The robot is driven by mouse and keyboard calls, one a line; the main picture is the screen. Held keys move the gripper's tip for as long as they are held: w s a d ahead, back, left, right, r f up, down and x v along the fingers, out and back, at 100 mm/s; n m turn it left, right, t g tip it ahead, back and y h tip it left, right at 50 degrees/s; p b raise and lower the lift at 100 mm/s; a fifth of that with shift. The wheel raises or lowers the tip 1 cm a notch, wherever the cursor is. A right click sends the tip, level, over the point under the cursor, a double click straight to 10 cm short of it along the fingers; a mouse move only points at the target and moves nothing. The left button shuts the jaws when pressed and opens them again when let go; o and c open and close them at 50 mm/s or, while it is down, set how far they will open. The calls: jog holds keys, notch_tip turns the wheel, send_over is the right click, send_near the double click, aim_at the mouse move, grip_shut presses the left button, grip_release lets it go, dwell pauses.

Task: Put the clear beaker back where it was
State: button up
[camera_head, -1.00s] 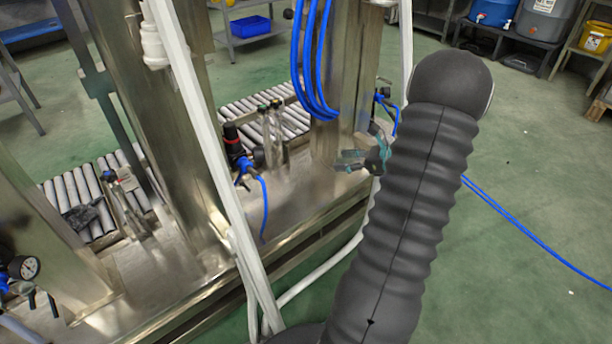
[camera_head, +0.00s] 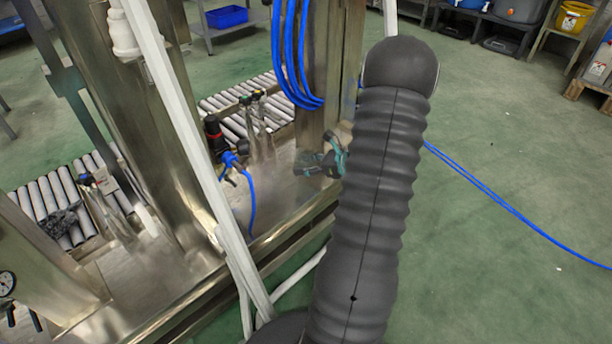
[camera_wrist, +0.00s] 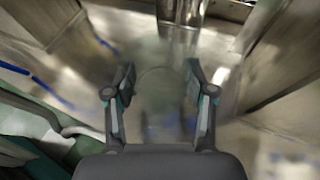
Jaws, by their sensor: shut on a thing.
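The clear beaker (camera_wrist: 158,92) shows only faintly in the wrist view, as a thin curved rim and a see-through body between the two fingers. My gripper (camera_wrist: 159,70) is shut on it, with one finger at each side. In the head view my gripper (camera_head: 322,163) is over the steel deck (camera_head: 285,190), right of the twin lances. The beaker cannot be made out there. I cannot tell how high it is above the deck.
Two upright lances (camera_head: 258,130) and a black-and-blue valve (camera_head: 222,145) stand left of my gripper. A steel column (camera_head: 325,70) with blue hoses (camera_head: 290,60) rises behind. A white frame post (camera_head: 190,130) stands in front. Roller conveyors (camera_head: 235,105) lie beyond.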

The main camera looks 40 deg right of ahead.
aim_at(305, 181)
jog(key=shift+a+f+b, duration=0.1)
jog(key=shift+f+b, duration=0.2)
jog(key=shift+f, duration=1.75)
jog(key=shift+f, duration=0.25)
jog(key=o, duration=1.1)
jog(key=shift+r, duration=0.1)
jog(key=shift+w+r, duration=0.1)
jog(key=shift+r, duration=0.1)
jog(key=shift+p+v, duration=0.5)
jog(key=shift+v, duration=5.5)
